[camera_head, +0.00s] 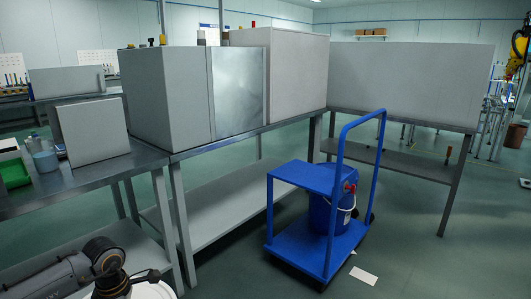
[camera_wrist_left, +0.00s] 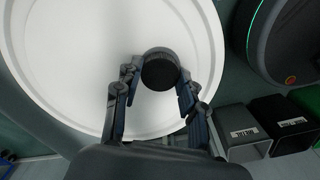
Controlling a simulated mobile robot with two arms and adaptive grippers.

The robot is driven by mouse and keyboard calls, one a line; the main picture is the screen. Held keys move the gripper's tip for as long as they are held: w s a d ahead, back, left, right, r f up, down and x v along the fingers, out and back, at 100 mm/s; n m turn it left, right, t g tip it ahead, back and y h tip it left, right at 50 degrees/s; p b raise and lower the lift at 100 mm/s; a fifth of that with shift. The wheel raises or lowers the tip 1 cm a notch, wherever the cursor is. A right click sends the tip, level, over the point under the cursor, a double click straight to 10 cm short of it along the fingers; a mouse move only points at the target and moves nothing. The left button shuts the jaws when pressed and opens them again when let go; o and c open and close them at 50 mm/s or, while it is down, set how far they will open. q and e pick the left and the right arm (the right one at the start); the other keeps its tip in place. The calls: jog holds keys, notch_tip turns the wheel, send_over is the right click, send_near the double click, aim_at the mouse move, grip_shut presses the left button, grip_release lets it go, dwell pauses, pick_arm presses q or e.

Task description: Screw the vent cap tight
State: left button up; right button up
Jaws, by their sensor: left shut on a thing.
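The vent cap (camera_wrist_left: 160,72) is a dark, round, ribbed cap on a large white round lid (camera_wrist_left: 70,70) in the left wrist view. My left gripper (camera_wrist_left: 159,76) has one finger on each side of the cap and is shut on it. The thread under the cap is hidden, so I cannot tell how far it is seated. In the head view, my left arm comes in at the lower left, over the edge of a white round surface (camera_head: 152,291). The cap cannot be made out there. My right gripper is in neither view.
A metal bench (camera_head: 135,160) with boxes stands behind my left arm. A blue cart (camera_head: 305,250) carrying a blue bucket (camera_head: 322,212) stands right of it. A white sheet (camera_head: 363,276) lies on the floor. Dark bins (camera_wrist_left: 285,122) sit beside the lid.

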pick_arm(q)
jog(key=shift+m, duration=1.5)
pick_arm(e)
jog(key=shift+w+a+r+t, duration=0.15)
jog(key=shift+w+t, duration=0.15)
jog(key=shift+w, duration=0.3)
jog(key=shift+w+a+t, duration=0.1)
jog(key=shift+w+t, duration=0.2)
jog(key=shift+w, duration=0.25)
pick_arm(q)
jog(key=shift+m+b, duration=0.3)
jog(key=shift+m, duration=0.1)
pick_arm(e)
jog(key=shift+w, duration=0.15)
pick_arm(q)
jog(key=shift+m, duration=0.9)
jog(key=shift+r+m, duration=0.1)
jog(key=shift+m, duration=0.5)
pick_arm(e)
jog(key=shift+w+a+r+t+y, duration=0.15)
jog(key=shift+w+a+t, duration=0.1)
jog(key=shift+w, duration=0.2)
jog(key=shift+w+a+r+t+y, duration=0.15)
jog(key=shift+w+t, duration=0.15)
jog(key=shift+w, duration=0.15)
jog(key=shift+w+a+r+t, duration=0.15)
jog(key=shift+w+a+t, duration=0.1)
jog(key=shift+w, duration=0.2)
